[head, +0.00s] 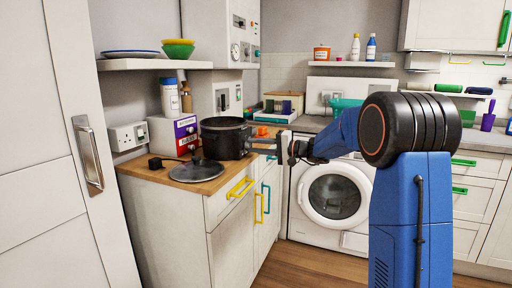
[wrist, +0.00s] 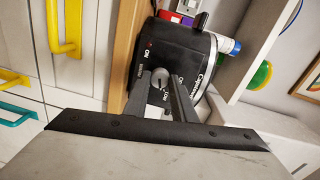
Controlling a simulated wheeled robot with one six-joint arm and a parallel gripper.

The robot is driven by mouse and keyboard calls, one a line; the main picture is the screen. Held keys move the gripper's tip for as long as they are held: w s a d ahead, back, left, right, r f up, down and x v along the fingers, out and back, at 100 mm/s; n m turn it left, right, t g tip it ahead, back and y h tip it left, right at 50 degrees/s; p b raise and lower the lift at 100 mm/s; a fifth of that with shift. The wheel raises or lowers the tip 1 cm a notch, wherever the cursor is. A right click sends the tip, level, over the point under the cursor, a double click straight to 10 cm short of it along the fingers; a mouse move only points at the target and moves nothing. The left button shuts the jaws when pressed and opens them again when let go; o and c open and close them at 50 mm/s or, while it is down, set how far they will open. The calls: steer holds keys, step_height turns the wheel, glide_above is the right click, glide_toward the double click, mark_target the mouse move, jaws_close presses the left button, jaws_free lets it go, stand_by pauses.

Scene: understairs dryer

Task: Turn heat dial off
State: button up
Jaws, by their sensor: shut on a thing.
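The black slow cooker (head: 225,138) stands on the wooden worktop, and its front panel (wrist: 165,50) fills the middle of the wrist view. The grey heat dial (wrist: 159,77) sits on that panel, with small white markings around it and a red mark above. My gripper (wrist: 160,88) is shut on the dial, one finger on each side. The dial's pointer setting is too small to read. In the head view my gripper (head: 256,148) reaches the cooker's right side, and the dial is hidden there.
A dark lid (head: 198,170) lies on the wooden worktop (head: 160,174) in front of the cooker. A purple and red box (head: 186,137) stands behind it. Yellow handles (head: 240,188) stick out from the cabinet below. A washing machine (head: 333,197) stands to the right.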

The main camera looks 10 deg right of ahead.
steer(key=n, duration=0.3)
steer(key=shift+f+n, duration=0.15)
steer(key=shift+n, duration=0.15)
steer(key=n, duration=0.3)
steer(key=n+t, duration=0.1)
steer(key=n, duration=0.6)
steer(key=shift+f, duration=0.15)
stand_by(0.3)
steer(key=o, duration=1.1)
steer(key=shift+c, duration=0.2)
steer(key=v, duration=1.7)
steer(key=shift+d, duration=0.25)
